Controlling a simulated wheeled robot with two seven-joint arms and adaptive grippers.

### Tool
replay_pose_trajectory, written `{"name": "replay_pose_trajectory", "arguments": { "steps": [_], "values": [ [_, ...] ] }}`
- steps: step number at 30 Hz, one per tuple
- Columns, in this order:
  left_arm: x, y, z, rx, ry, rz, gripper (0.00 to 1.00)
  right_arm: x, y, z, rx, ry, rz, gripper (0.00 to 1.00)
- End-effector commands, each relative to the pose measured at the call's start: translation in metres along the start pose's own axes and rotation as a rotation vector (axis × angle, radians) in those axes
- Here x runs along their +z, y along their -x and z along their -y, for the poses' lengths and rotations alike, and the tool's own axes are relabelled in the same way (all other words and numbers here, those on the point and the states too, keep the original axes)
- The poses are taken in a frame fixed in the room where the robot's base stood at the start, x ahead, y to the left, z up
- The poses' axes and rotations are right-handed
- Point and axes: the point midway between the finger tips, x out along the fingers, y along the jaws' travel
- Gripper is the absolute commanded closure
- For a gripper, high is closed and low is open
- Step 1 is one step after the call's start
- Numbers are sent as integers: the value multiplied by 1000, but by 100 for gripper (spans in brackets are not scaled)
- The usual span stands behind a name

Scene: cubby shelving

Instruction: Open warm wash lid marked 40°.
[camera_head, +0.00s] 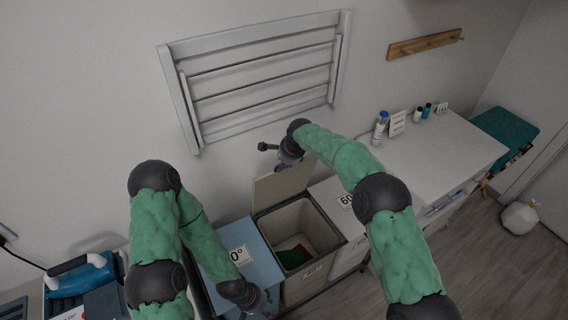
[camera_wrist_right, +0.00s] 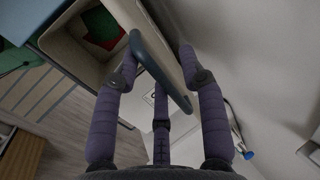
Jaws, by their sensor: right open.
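The middle laundry bin (camera_head: 297,222) stands open in the head view, its beige lid (camera_head: 283,186) tilted up toward the wall. The label (camera_head: 311,271) on its front is too small to read. My right gripper (camera_head: 275,150) is at the top edge of this raised lid. In the right wrist view the open fingers (camera_wrist_right: 160,50) are on either side of the lid (camera_wrist_right: 160,65); I cannot tell whether they touch it. A closed blue lid (camera_head: 222,258) to the left carries a label ending in 0°, partly hidden. My left gripper (camera_head: 247,298) is low over it, its fingers unclear.
Red and green cloth (camera_head: 295,256) lies inside the open bin. A closed lid marked 60 (camera_head: 345,200) is to its right. A white counter (camera_head: 440,150) with bottles extends further right. A slatted rack (camera_head: 260,75) hangs on the wall behind. An iron (camera_head: 80,272) sits at far left.

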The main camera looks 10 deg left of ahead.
Motion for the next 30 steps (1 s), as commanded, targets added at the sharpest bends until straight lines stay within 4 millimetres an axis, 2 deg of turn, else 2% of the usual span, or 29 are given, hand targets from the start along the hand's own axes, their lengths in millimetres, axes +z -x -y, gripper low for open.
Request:
{"name": "replay_pose_trajectory", "arguments": {
  "steps": [9,15,21,30],
  "values": [
    [0,0,0,0,0,0,60,-1,63,2,-6,0,-2,58],
    [0,0,0,0,0,0,60,0,94,1,-4,0,-1,58],
    [0,0,0,0,0,0,60,0,109,1,-3,0,-1,58],
    [0,0,0,0,0,0,60,0,110,1,-3,0,-1,58]
  ]
}}
